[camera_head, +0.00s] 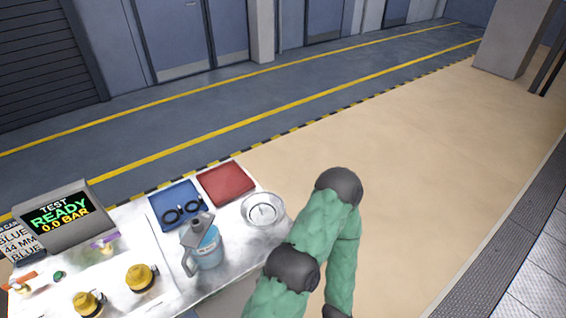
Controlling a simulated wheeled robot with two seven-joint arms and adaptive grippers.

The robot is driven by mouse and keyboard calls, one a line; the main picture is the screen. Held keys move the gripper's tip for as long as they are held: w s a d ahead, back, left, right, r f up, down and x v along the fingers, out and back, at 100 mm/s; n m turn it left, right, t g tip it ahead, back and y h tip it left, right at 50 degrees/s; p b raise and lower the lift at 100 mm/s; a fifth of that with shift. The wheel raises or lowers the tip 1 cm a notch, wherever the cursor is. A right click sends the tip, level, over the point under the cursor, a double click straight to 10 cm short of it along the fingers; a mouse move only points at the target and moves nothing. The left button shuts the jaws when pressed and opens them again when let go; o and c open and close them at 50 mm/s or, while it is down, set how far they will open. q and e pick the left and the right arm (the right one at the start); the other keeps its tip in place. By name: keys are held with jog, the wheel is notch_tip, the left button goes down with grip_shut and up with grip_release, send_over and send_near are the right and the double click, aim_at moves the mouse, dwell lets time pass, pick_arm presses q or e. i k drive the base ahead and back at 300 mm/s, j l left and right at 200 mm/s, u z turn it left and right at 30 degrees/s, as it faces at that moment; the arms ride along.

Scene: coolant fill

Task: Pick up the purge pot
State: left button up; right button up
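No label marks a purge pot. A round, shallow, clear-looking vessel (263,209) stands at the table's right end and may be it. A grey-lidded jug (207,250) with blue contents stands upright to its left, its handle to the left. Two yellow capped fittings (141,277) sit at the front left of the table. A green arm of mine with dark joints rises at the lower right, beside the clear vessel and bending down again. Its gripper is below the frame. No other arm or gripper shows.
The white table (115,272) holds a blue tray (162,198) with dark rings, a red tray (226,183), and a display box (59,218) reading "TEST READY 0.0 BAR". A label card (20,244) leans at the far left. The beige floor (420,150) right of the table is clear.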

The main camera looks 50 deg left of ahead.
aim_at(200, 236)
jog(key=i+u, duration=0.15)
jog(key=u, duration=0.25)
jog(key=i+u, duration=0.1)
jog(key=u, duration=0.3)
jog(key=i+l+u, duration=0.15)
jog(key=u, duration=0.25)
jog(key=i+l+u, duration=0.1)
jog(key=u, duration=0.3)
